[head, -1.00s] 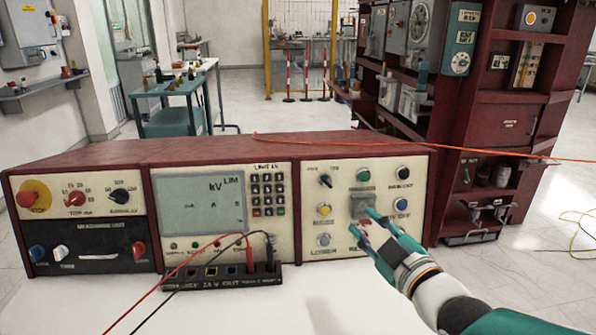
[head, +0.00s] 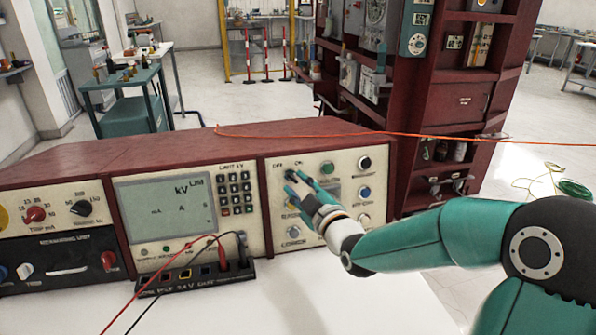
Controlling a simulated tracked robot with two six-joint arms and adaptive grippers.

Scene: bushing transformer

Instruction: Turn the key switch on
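The control console (head: 130,158) is a wide dark red case with cream front panels on a white table. The black key switch (head: 292,174) is at the upper left of its right-hand panel, below small labels that may read OFF and ON. My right gripper (head: 293,182) has its teal fingertips at this switch and covers much of it. I cannot tell whether the fingers touch it or are closed on it, nor which way the switch points. My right arm comes in from the right across the panel. My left gripper is not in view.
Green (head: 326,168), black (head: 365,162) and blue (head: 364,192) buttons sit near the gripper. Red and black leads plug into a black terminal strip (head: 190,276) in front. An orange cable (head: 400,135) crosses behind the console. A dark red cabinet (head: 455,100) stands behind right.

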